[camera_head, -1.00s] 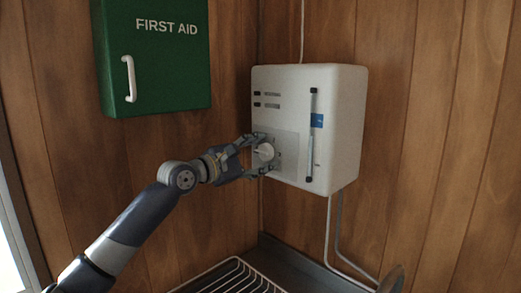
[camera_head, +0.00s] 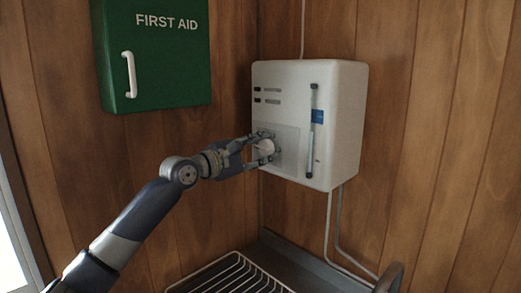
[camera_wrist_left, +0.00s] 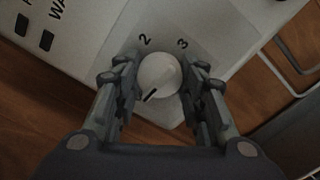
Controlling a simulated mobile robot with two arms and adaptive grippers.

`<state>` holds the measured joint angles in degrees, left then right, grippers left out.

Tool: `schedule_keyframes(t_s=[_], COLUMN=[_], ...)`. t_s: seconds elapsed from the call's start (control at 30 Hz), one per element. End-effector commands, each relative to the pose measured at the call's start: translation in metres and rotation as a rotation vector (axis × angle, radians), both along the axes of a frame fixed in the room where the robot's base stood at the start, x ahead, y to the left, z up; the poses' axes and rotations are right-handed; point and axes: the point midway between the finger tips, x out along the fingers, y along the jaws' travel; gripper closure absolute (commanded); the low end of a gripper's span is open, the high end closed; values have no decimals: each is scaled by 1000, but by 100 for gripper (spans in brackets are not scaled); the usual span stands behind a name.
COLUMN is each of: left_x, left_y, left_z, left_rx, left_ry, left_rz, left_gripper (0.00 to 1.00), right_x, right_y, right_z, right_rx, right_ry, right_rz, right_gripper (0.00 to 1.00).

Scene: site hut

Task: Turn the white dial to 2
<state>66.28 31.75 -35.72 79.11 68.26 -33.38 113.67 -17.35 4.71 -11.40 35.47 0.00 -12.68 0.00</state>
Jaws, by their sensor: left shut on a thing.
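The white dial (camera_head: 265,147) sits on a grey panel on the front of a white wall-mounted heater unit (camera_head: 345,125). My left gripper (camera_head: 264,149) is shut on the dial, with a finger on each side of it. In the left wrist view the dial (camera_wrist_left: 159,76) lies between the fingers of the left gripper (camera_wrist_left: 158,84). The dial's dark pointer mark is at its lower left in that view. The numbers 2 and 3 show above the dial; other markings are hidden. My right gripper is not in view.
A green first aid cabinet (camera_head: 160,55) with a white handle hangs on the wall at left. A wire rack (camera_head: 235,272) lies below the unit. Pipes (camera_head: 330,225) run down from the unit. A tall gauge (camera_head: 315,130) is on its front.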

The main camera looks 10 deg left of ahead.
Motion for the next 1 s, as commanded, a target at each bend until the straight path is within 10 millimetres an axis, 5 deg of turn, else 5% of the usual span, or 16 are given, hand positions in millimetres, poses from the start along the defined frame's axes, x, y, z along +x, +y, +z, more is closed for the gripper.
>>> schedule_keyframes(t_s=[1.0], left_x=[0], left_y=[0], left_z=[-5], left_rx=[743], left_ry=[-488], left_rz=[-1], left_gripper=[86], right_x=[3], right_y=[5], right_z=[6], right_rx=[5], right_ry=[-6], right_rz=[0], right_gripper=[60])
